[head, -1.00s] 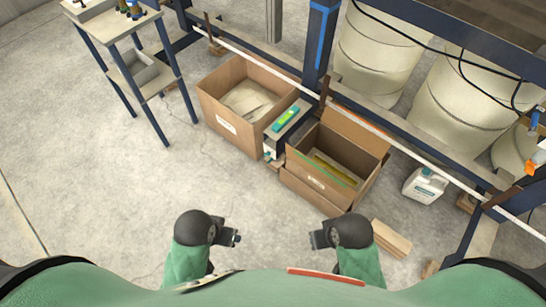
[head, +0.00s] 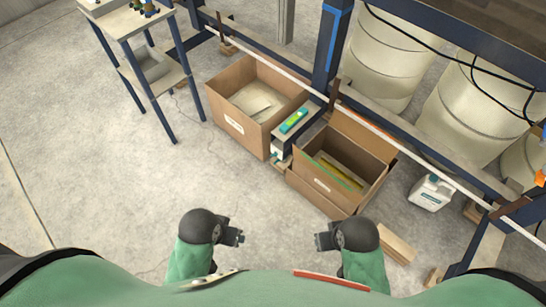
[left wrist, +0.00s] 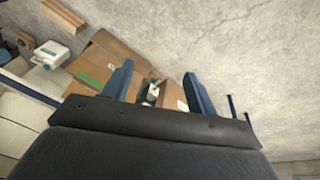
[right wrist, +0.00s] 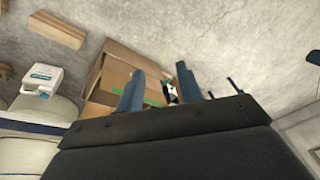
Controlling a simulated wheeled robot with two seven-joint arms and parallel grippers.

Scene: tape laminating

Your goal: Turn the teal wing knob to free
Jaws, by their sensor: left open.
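No wing knob can be made out clearly. A small teal part (head: 283,159) shows low on the front of a narrow stand between two cardboard boxes in the head view; it is too small to identify. A teal and yellow-green item (head: 293,121) lies on top of that stand. My left gripper (head: 241,238) is open and empty above the floor, well short of the stand. Its two fingers stand apart in the left wrist view (left wrist: 158,72). My right gripper (head: 317,241) is also apart from everything, and its fingers are spread and empty in the right wrist view (right wrist: 160,70).
An open cardboard box (head: 232,119) stands left of the stand and another (head: 320,186) right of it. A blue rack post (head: 331,50) rises behind. A white jug (head: 430,192) and wood blocks (head: 396,243) are at right, a small table (head: 120,27) at upper left.

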